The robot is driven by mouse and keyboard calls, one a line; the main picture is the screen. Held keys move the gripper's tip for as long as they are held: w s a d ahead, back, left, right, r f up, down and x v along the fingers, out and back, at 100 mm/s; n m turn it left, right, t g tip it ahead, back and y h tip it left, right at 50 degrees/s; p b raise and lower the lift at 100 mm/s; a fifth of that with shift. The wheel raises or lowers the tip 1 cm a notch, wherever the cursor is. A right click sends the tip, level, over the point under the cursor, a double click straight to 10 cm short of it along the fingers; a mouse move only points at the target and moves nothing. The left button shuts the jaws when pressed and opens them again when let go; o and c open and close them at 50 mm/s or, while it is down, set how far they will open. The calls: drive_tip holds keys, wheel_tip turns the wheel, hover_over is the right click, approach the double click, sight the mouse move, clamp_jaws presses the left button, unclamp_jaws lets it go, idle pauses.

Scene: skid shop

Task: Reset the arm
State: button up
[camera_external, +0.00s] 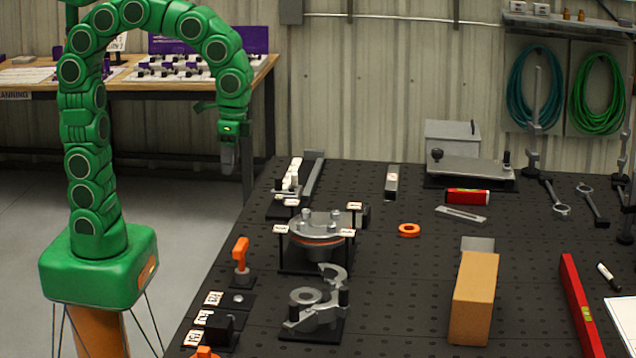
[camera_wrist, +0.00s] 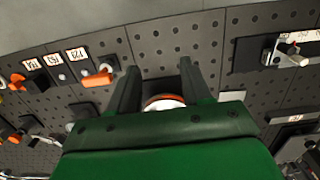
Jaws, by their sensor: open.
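My green arm arches up from its base at the left in the external view, and my gripper (camera_external: 229,158) hangs pointing down beyond the left edge of the black table. In the wrist view my gripper (camera_wrist: 158,75) shows two dark fingers spread apart with nothing between their tips. A round part with an orange ring (camera_wrist: 163,103) shows past the gripper's body, partly hidden by it.
The black perforated table (camera_external: 400,260) holds a flanged fixture (camera_external: 318,228), a grey clamp part (camera_external: 318,300), an orange-handled part (camera_external: 240,257), an orange ring (camera_external: 409,230), a cardboard box (camera_external: 474,297) and a red level (camera_external: 582,305). A wooden bench (camera_external: 130,78) stands behind the arm.

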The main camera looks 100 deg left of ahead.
drive_tip(key=s+f, duration=0.2)
drive_tip(key=s, duration=0.8)
drive_tip(key=s+f, duration=0.2)
drive_tip(key=s, duration=0.9)
drive_tip(key=shift+s+f+g, duration=0.3)
drive_tip(key=shift+f+g, duration=0.1)
idle(0.5)
